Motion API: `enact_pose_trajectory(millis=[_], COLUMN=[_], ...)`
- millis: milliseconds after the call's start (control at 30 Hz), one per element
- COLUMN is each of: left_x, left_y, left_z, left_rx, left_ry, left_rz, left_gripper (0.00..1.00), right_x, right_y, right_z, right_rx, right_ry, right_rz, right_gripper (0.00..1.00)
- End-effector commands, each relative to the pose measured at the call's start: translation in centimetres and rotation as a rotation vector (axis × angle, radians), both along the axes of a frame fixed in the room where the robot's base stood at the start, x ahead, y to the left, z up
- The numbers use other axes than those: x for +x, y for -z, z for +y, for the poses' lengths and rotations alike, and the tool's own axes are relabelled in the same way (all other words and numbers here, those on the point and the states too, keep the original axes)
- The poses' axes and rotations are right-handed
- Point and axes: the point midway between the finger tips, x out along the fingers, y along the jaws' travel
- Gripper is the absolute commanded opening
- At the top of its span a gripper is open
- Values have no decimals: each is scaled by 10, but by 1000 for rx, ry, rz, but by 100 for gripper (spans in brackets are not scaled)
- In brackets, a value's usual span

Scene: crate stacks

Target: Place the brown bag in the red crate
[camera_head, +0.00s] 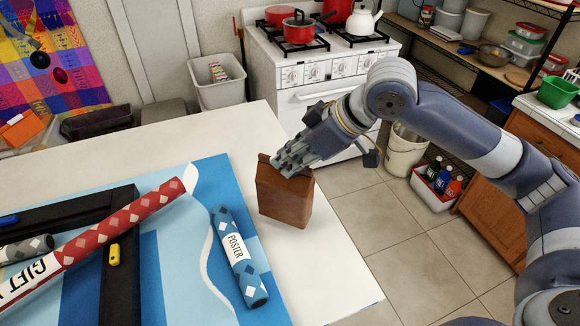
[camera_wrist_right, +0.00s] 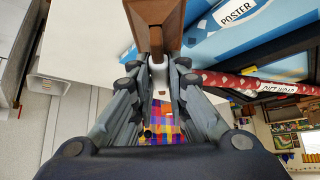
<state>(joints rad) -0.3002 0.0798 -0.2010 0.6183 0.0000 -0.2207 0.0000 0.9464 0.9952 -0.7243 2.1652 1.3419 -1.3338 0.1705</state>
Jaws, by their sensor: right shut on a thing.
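The brown bag (camera_head: 284,200) is upright at the right part of the white table, beside the blue poster tube. My right gripper (camera_head: 295,160) comes down over it from the upper right and is shut on its top edge. Whether the bag's bottom touches the table is hard to tell. In the right wrist view the brown bag (camera_wrist_right: 155,12) is at the top, with its edge between the fingertips of my right gripper (camera_wrist_right: 157,62). My left gripper is not in view.
A blue poster tube (camera_head: 238,256) and a red gift wrap roll (camera_head: 105,235) lie on the table (camera_head: 110,160), near a black tray frame (camera_head: 122,270). A white stove (camera_head: 310,85) stands behind. A bottle container (camera_head: 432,190) and a bin (camera_head: 405,150) are on the floor.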

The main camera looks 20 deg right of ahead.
Motion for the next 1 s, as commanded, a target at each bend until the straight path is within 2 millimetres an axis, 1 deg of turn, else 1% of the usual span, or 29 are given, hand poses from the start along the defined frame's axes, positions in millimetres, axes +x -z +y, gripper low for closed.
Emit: enact_pose_trajectory(millis=[100,167,533,567,600,633,1000], left_x=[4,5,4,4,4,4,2], left_y=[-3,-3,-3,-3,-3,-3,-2], left_z=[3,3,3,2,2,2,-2], left_rx=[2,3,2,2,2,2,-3], left_ry=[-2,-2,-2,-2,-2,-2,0], left_rz=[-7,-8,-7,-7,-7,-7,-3], left_gripper=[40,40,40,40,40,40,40], right_x=[-1,0,0,0,0,0,0], right_y=[17,24,28,29,29,29,26], right_z=[-1,0,0,0,0,0,0], right_rx=[-1,0,0,-1,-1,-1,0], right_ry=[1,0,-1,-1,-1,-1,0], right_rz=[4,2,-1,2,2,2,0], right_gripper=[0,0,0,21,30,35,35])
